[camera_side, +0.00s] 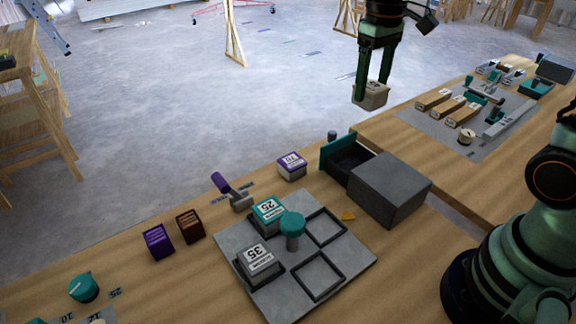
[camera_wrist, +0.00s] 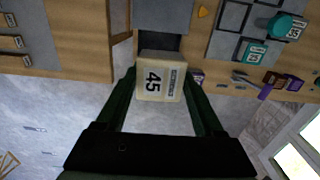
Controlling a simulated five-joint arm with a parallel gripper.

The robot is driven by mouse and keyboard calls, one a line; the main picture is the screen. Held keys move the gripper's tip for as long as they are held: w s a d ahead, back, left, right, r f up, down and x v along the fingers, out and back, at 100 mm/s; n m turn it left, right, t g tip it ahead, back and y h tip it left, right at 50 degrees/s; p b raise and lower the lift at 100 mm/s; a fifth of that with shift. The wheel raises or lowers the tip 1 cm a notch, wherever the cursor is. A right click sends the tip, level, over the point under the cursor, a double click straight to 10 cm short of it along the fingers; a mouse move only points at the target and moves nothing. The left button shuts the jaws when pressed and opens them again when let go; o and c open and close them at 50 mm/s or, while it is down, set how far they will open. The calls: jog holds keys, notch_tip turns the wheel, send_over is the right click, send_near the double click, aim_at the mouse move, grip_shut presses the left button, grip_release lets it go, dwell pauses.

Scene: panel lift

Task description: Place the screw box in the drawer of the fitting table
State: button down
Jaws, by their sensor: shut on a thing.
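My gripper (camera_side: 372,88) is shut on a beige screw box (camera_side: 371,97), held in the air above and beyond the table. In the wrist view the box (camera_wrist: 161,84) sits between the two dark green fingers, with "45" on its label. The drawer (camera_side: 340,156) has a teal front and stands pulled out from a grey cabinet (camera_side: 392,188) on the wooden fitting table (camera_side: 130,275). Its dark inside looks empty where visible. In the wrist view the box partly covers the drawer (camera_wrist: 160,42).
A grey tray (camera_side: 345,262) holds a "25" box (camera_side: 268,213), a "35" box (camera_side: 258,260) and a teal-knobbed post (camera_side: 292,227). A "70" box (camera_side: 291,166) stands near the drawer. A second table (camera_side: 400,135) carries wooden blocks and tools.

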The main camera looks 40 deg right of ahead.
notch_tip(320, 180, down, 20)
jog(key=shift+d+r, duration=0.1)
jog(key=shift+d, duration=0.05)
dwell(0.4)
jog(key=shift+c, duration=1.4)
grip_release()
jog(key=shift+f, duration=0.2)
jog(key=shift+r, duration=0.1)
jog(key=s+r, duration=0.1)
jog(key=r, duration=0.5)
jog(key=s+a+r+t, duration=0.1)
jog(key=r, duration=0.4)
jog(key=r+t, duration=0.1)
jog(key=r, duration=0.5)
jog(key=shift+s+a+r, duration=0.2)
jog(key=shift+s+r, duration=0.15)
jog(key=shift+s, duration=0.05)
jog(key=t, duration=0.4)
send_near(376, 105)
jog(key=shift+s+a+f, duration=0.5)
jog(key=shift+a+f, duration=0.05)
jog(key=shift+f, duration=0.2)
jog(key=shift+s+a+f, duration=0.5)
jog(key=shift+f, duration=0.25)
